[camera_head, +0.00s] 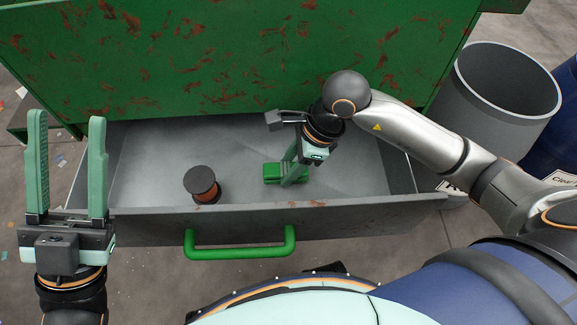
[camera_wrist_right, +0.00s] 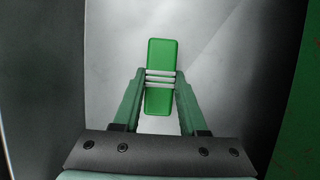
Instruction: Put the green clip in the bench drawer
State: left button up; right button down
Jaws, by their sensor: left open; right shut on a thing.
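The green clip (camera_head: 271,172) is inside the open bench drawer (camera_head: 330,222), right of the drawer's middle. My right gripper (camera_head: 294,176) reaches down into the drawer and is shut on the clip. In the right wrist view the clip (camera_wrist_right: 161,60) sits between the fingertips of my right gripper (camera_wrist_right: 160,82), over the grey drawer floor. I cannot tell whether the clip touches the floor. My left gripper (camera_head: 67,165) is open and empty, its fingers pointing up, left of the drawer.
A spool (camera_head: 203,184) with copper-coloured winding stands in the drawer left of the clip. The drawer has a green handle (camera_head: 240,251) in front. The green bench (camera_head: 240,55) rises behind it. A grey bin (camera_head: 505,85) and a blue barrel (camera_head: 562,130) stand at right.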

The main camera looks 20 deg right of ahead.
pick_arm(q)
jog(key=shift+f, duration=0.1)
pick_arm(e)
jog(key=shift+c, duration=2.3)
grip_release()
jog(key=shift+f, duration=0.1)
jog(key=shift+r, duration=0.25)
jog(key=p+v, duration=0.2)
jog(key=v, duration=0.6)
jog(key=shift+d+r+p, duration=0.1)
jog(key=shift+p, duration=0.2)
pick_arm(q)
jog(key=w+f+n+y, duration=0.2)
jog(key=y, duration=0.1)
jog(key=w+f+n+y, duration=0.1)
jog(key=w+y, duration=0.1)
jog(key=shift+a+n+p, duration=0.3)
jog(key=shift+a+p, duration=0.05)
jog(key=shift+a, duration=0.05)
pick_arm(e)
jog(key=v, duration=0.3)
jog(key=shift+d+r, duration=0.15)
jog(key=shift+r, duration=0.1)
